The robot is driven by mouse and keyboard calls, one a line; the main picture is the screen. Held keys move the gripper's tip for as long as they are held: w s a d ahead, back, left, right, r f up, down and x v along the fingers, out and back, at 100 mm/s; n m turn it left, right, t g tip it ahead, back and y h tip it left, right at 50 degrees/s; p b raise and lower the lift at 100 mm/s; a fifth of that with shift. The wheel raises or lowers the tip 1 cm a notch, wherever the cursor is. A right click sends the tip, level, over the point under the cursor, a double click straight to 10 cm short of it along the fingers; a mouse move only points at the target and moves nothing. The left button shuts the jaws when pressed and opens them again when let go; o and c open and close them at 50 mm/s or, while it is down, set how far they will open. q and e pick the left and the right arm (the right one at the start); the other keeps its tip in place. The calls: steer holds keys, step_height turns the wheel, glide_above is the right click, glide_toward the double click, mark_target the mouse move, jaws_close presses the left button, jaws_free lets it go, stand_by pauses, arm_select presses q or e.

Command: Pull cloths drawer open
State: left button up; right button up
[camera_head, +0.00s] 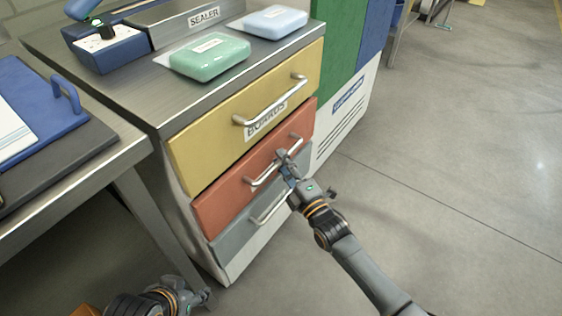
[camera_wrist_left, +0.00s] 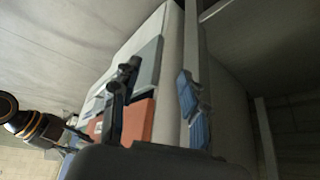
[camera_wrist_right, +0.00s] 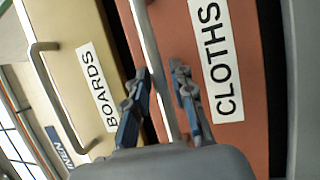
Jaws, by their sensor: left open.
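The cloths drawer (camera_head: 232,203) is the red-orange middle drawer of the cabinet. Its CLOTHS label (camera_wrist_right: 216,60) shows in the right wrist view, and it looks closed or nearly so. My right gripper (camera_head: 285,160) is at the drawer's bar handle (camera_head: 262,179). In the right wrist view, the fingers (camera_wrist_right: 161,85) are on either side of the handle bar (camera_wrist_right: 150,45), with small gaps visible, so I see it as open. My left gripper (camera_head: 193,294) is low near the table leg, away from the drawer; its fingers (camera_wrist_left: 155,95) are apart and empty.
The yellow BOARDS drawer (camera_head: 215,130) is above and a grey drawer (camera_head: 240,222) below. A sealer (camera_head: 108,48), a green pack (camera_head: 209,57) and a blue pack (camera_head: 276,20) sit on top. A steel table (camera_head: 130,150) stands at left. The floor at right is clear.

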arm_select(q)
steer(key=shift+w+d+r+t, duration=0.2)
steer(key=shift+w+t, duration=0.1)
steer(key=shift+w, duration=0.3)
arm_select(e)
steer(key=shift+w+a+r, duration=0.1)
steer(key=shift+w+a, duration=0.15)
steer(key=shift+w, duration=0.2)
jaws_close()
